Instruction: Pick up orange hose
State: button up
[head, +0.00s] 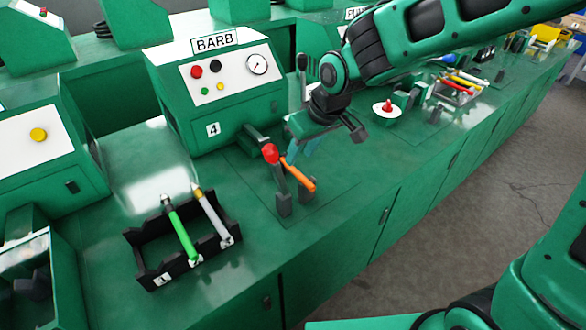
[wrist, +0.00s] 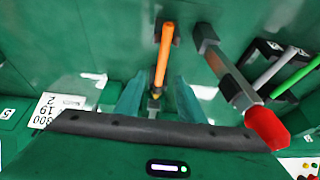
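The orange hose (head: 302,176) lies at a tilt in front of the BARB machine, beside a lever with a red knob (head: 270,153). In the wrist view the orange hose (wrist: 162,62) runs away from me, one end at a dark holder and the nearer end between my fingertips. My gripper (wrist: 158,84) has its two teal fingers spread, one each side of the hose, with a gap on both sides.
The red-knobbed lever (wrist: 240,90) stands close on the right in the wrist view. A black rack (head: 150,262) with a green and a white hose is at the left front. The BARB machine (head: 215,95) stands behind. The bench's front strip is clear.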

aim_at(295, 168)
jog(key=shift+x, duration=3)
jog(key=shift+c, duration=0.2)
grip_shut()
